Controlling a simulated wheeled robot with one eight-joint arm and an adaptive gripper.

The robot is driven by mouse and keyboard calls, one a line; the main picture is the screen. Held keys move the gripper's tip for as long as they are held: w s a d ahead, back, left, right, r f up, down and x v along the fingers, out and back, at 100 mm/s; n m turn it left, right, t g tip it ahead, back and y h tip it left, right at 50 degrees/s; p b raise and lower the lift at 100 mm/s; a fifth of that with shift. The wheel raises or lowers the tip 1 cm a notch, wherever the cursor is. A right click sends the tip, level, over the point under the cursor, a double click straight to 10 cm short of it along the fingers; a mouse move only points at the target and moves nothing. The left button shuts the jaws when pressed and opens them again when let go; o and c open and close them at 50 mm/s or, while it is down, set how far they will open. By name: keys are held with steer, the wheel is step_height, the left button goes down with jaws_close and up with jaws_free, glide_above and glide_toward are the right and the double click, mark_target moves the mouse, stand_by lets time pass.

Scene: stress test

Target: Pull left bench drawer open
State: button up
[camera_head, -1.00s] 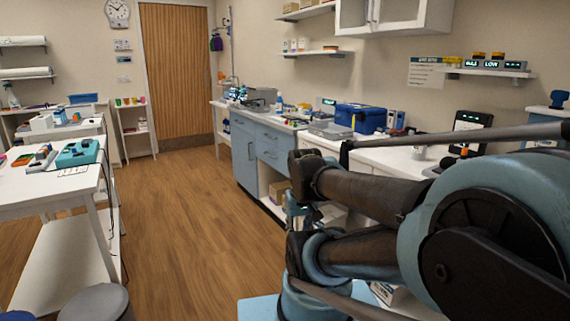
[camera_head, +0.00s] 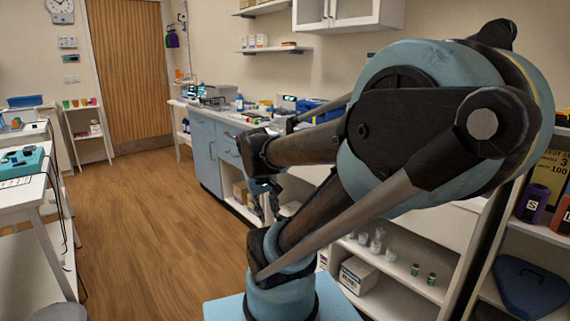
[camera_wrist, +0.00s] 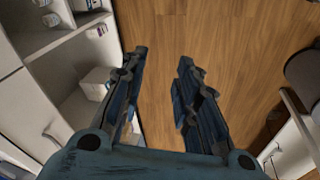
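The bench (camera_head: 215,112) stands along the right wall with blue fronts in the head view. It has a tall door (camera_head: 207,158) at the left and drawer fronts (camera_head: 230,152) to its right. These fronts look shut; which one is the left drawer I cannot tell. My gripper (camera_head: 262,200) hangs in front of the bench, mostly hidden by my arm. In the wrist view my gripper (camera_wrist: 163,55) is open, with two dark fingers apart and nothing between them, above the wooden floor. A pale front with a handle (camera_wrist: 53,138) shows at the left.
Shelves under the counter hold boxes and small cups (camera_head: 377,240). A white table (camera_head: 35,200) stands at the left. Wooden floor (camera_head: 150,215) is clear between table and bench. A wooden door (camera_head: 128,65) is at the back.

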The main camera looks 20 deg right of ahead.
steer(key=w+d+r+n+h, duration=0.1)
steer(key=w+d+r+h, duration=0.15)
steer(key=w, duration=0.55)
steer(key=w+d+r+h, duration=0.1)
steer(key=w+d+h, duration=0.15)
steer(key=w, duration=0.45)
steer(key=w+d+r+n+h, duration=0.1)
steer(key=w+d+r+h, duration=0.15)
steer(key=w, duration=0.55)
steer(key=w+f+n+t+h, duration=0.1)
steer(key=w+f+t+h, duration=0.15)
steer(key=w, duration=0.65)
steer(key=w+f+t+h, duration=0.15)
steer(key=w+f, duration=0.25)
steer(key=w, duration=0.5)
steer(key=w+d+f, duration=0.1)
steer(key=w+d, duration=0.2)
steer(key=d, duration=0.4)
steer(key=w+d+f+g, duration=0.1)
steer(key=w+d+f, duration=0.1)
steer(key=d, duration=0.6)
steer(key=shift+w+d+h, duration=0.3)
steer(key=shift+w+h, duration=0.1)
steer(key=shift+h, duration=0.05)
jaws_close()
